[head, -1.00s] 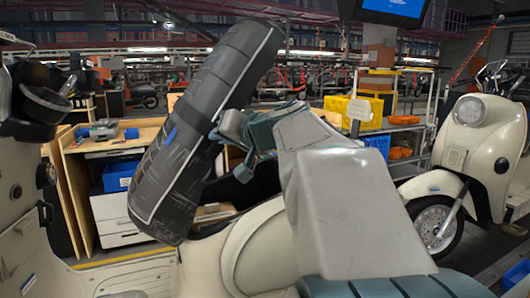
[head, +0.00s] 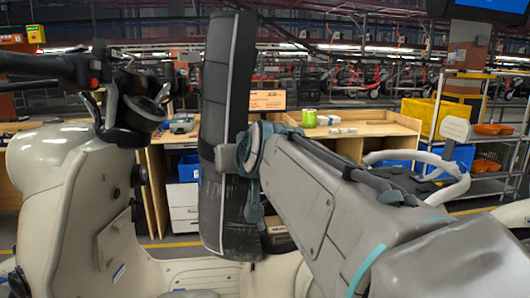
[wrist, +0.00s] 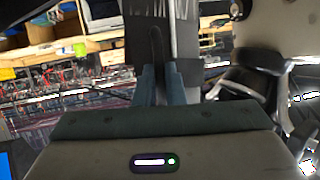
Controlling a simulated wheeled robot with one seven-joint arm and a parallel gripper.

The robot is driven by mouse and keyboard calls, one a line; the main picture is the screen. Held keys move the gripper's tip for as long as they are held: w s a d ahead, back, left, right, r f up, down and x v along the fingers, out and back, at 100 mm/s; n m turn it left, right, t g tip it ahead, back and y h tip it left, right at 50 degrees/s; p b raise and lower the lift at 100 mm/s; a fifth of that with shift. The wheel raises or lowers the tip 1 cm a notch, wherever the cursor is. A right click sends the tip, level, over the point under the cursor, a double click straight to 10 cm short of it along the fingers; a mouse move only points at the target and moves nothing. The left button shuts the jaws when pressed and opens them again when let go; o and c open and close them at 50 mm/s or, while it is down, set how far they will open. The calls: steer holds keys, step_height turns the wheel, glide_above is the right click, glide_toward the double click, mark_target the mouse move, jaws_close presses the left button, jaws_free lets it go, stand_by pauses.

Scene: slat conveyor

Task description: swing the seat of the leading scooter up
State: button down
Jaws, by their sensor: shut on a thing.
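The leading scooter (head: 72,205) is cream, with its front and handlebar at the left of the head view. Its long black seat (head: 218,120) stands about upright, with a pale seam along its right side and scuffs low down. My gripper (head: 249,168) is at the seat's right edge, around mid-height, and is shut on it. In the wrist view the seat (wrist: 187,38) is at top centre, and the teal fingers of my gripper (wrist: 161,84) reach its edge. My arm hides the scooter's rear and part of the space under the seat.
Behind stands a wooden workbench (head: 375,127) with a green item (head: 309,118) and a blue bin (head: 189,168). A shelf rack (head: 492,185) with yellow and orange bins is at right. The scooter's handlebar (head: 45,66) juts out left of the seat.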

steer(key=shift+a, duration=0.2)
steer(key=shift+f, duration=0.1)
steer(key=c, duration=1.5)
jaws_free()
steer(key=shift+d, duration=0.15)
